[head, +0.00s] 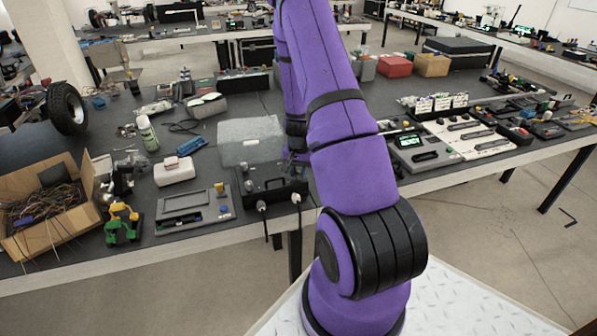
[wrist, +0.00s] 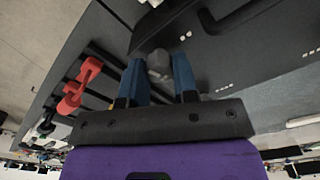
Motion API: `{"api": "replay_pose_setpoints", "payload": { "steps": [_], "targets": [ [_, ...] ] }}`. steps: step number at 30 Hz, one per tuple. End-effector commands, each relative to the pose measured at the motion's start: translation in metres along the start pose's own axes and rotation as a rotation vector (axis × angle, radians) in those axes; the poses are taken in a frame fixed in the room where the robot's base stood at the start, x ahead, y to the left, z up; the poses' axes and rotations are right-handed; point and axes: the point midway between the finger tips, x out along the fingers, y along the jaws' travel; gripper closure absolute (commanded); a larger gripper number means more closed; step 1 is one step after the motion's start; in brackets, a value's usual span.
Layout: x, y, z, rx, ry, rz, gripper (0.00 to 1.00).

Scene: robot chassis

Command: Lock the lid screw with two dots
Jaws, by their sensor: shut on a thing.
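In the wrist view, my gripper (wrist: 159,66) has its two blue fingers on either side of a small grey screw knob (wrist: 158,61) and is shut on it. A pair of white dots (wrist: 185,36) is marked on the dark lid surface (wrist: 230,50) close by the knob. Other groups of white dots (wrist: 224,87) lie farther right. In the head view, the black box (head: 270,188) stands at the table's front edge, and my gripper there is mostly hidden by my arm.
In the head view, a grey panel (head: 184,208) and a cardboard box of wires (head: 45,205) lie left of the black box. Two black cables (head: 264,222) hang from its front.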

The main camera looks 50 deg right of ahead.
Motion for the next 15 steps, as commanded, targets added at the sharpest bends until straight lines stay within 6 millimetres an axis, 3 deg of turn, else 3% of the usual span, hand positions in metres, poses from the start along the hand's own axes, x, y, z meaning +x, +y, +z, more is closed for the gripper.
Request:
{"api": "replay_pose_setpoints", "payload": {
  "steps": [15],
  "targets": [
    [0.0, -0.0001, -0.0001, 0.27, 0.0, 0.0, 0.96]
  ]
}}
